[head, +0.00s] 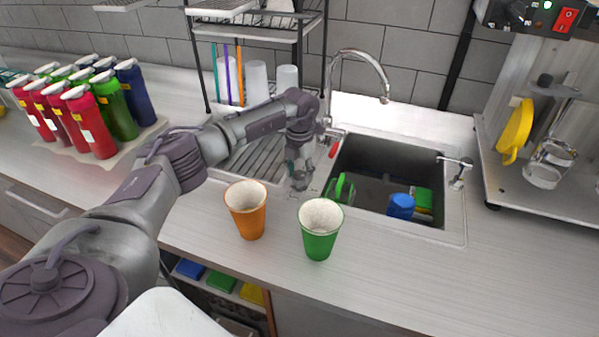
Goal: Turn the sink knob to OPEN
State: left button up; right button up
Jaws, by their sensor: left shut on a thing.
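The sink (375,185) is a dark basin in a steel rim, with a curved faucet (362,55) behind it. A small lever with a red tip (335,148) is at the back left of the basin, close to my left wrist. Another metal knob (457,172) stands on the sink's right rim. My left gripper (299,182) points down at the left side of the basin, beside the ribbed drainboard. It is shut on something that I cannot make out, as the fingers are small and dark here. My right gripper is out of view.
An orange cup (247,215) and a green cup (319,240) stand on the counter in front of the sink. Green and blue items lie in the basin. Several bottles (95,125) are on a tray at left. A rack (250,35) stands behind the arm.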

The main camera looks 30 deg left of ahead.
pick_arm(q)
jog(key=shift+c, duration=0.7)
jog(key=shift+f+m+b, duration=0.1)
jog(key=shift+m+b, duration=1)
jog(key=shift+m, duration=0.2)
jog(key=m+b, duration=0.3)
jog(key=m, duration=0.2)
jog(key=m+b, duration=0.1)
jog(key=m, duration=0.4)
jog(key=shift+b, duration=0.35)
jog(key=m+b, duration=0.1)
jog(key=m, duration=0.4)
jog(key=shift+d, duration=0.1)
jog(key=shift+m, duration=0.3)
